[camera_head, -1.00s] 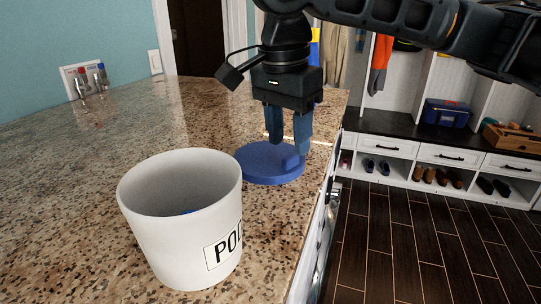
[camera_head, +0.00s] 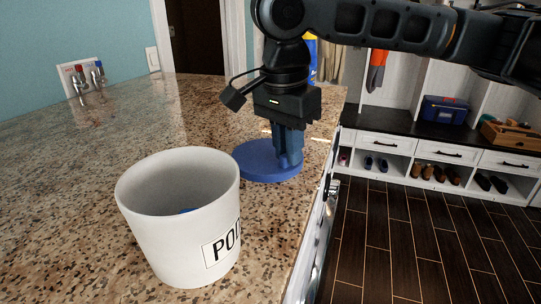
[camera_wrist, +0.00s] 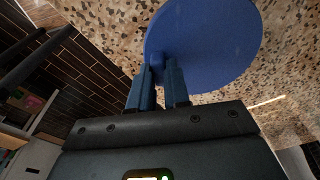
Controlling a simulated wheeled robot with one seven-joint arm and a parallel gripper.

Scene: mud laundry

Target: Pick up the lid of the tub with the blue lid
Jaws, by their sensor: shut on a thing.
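The round blue lid (camera_head: 256,160) lies flat on the granite counter, near its right edge, behind the white tub. It also shows in the wrist view (camera_wrist: 212,45), with a raised knob at its near side. My gripper (camera_head: 289,163) points down over the right part of the lid. In the wrist view its two blue fingers (camera_wrist: 160,72) are close together around the knob. The white open tub (camera_head: 185,235) stands upright in front of the lid, with black lettering on its side. A bit of something blue shows inside it.
The granite counter (camera_head: 75,190) is clear to the left. Taps (camera_head: 88,80) are on the wall at the back left. White cubbies with shoes and a bench with a blue box (camera_head: 445,108) stand across the dark tiled floor (camera_head: 400,235).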

